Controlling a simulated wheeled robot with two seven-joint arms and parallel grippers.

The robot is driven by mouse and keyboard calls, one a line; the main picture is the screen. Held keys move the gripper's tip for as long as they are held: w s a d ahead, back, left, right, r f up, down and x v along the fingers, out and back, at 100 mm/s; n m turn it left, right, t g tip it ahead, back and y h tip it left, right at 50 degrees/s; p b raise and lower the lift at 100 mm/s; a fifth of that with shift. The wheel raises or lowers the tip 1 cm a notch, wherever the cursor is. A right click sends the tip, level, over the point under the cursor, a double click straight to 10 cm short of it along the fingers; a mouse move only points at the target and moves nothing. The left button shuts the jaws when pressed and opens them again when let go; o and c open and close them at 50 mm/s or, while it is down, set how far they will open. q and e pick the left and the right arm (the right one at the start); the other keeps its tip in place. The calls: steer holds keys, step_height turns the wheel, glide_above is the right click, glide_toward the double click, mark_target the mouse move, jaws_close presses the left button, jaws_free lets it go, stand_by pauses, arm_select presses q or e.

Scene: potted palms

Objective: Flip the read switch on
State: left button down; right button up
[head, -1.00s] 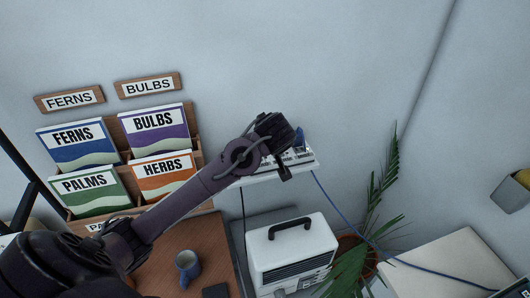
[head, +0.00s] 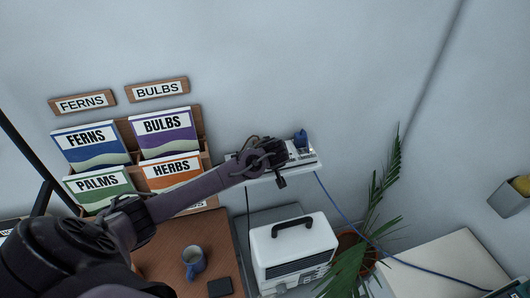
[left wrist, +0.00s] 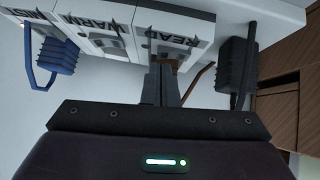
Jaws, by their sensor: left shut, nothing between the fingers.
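The read switch (left wrist: 174,49) is on a white unit labelled READ, upside down in the left wrist view. My left gripper (left wrist: 164,72) is shut and empty, its fingertips right at this switch and covering part of it. I cannot tell whether they touch it or which way it is set. Warm (left wrist: 107,38) and mist units stand beside it, to the left in that view. In the head view my left gripper (head: 281,178) is at the front of the white shelf (head: 310,161) that holds the switches, and its arm hides part of them. My right gripper is out of view.
A blue plug (left wrist: 58,57) and a black plug (left wrist: 236,66) flank the units. Below the shelf are a white heater-like box (head: 292,248) and a palm (head: 360,255). A packet rack (head: 203,130) stands left, above a brown desk with a blue mug (head: 193,262).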

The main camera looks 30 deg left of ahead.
arm_select(q)
steer(key=shift+f, duration=0.25)
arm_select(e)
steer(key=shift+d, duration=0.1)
arm_select(q)
steer(key=shift+w+d+f+b, duration=0.1)
steer(key=shift+f+b, duration=0.3)
steer(key=shift+b, duration=0.15)
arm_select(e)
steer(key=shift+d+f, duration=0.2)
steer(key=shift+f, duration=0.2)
arm_select(q)
steer(key=shift+s, duration=0.2)
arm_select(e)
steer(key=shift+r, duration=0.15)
